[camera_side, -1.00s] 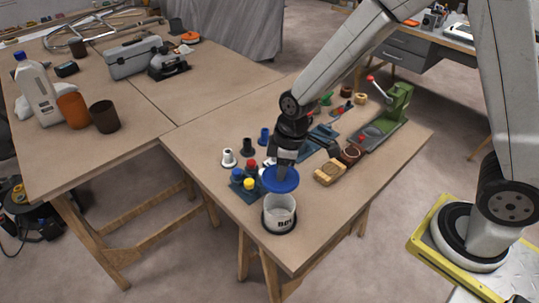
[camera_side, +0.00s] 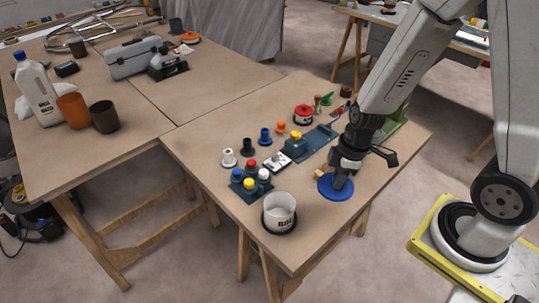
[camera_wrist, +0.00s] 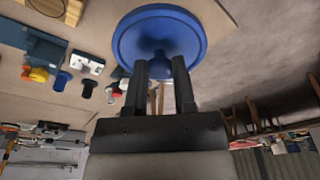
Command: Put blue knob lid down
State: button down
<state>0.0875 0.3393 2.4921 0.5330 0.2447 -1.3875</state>
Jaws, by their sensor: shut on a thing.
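The blue knob lid (camera_side: 335,187) is a round blue disc. My gripper (camera_side: 342,178) is shut on its knob and holds it at the right of the white pot, over or on the near right part of the table; I cannot tell whether it touches the wood. In the wrist view the lid (camera_wrist: 160,38) fills the top middle, with its knob between the two dark fingers (camera_wrist: 160,68). The white pot (camera_side: 279,212) stands open on a dark round base near the table's front corner.
A dark tray (camera_side: 245,193) with several coloured knobs stands left of the pot. Small pegs, a blue fixture (camera_side: 312,143) and a red-topped round item (camera_side: 303,113) stand farther back. Bare wood lies between pot and lid. A second table (camera_side: 120,160) adjoins at left.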

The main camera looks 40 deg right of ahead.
jog(key=shift+s+d+f, duration=0.15)
jog(key=shift+s+d, duration=0.5)
jog(key=shift+s, duration=0.3)
jog(key=shift+w, duration=0.1)
jog(key=w+f, duration=0.2)
jog(key=w, duration=0.2)
jog(key=w+f, duration=0.3)
jog(key=w, duration=0.1)
jog(key=w+f, duration=0.3)
jog(key=w, duration=0.1)
jog(key=shift+w+d+f, duration=0.15)
jog(key=shift+d+f, duration=0.05)
jog(key=shift+w+f, duration=0.5)
jog(key=shift+f, duration=0.1)
jog(key=shift+w+f, duration=0.25)
jog(key=shift+d+f, duration=0.1)
jog(key=shift+f, duration=1.4)
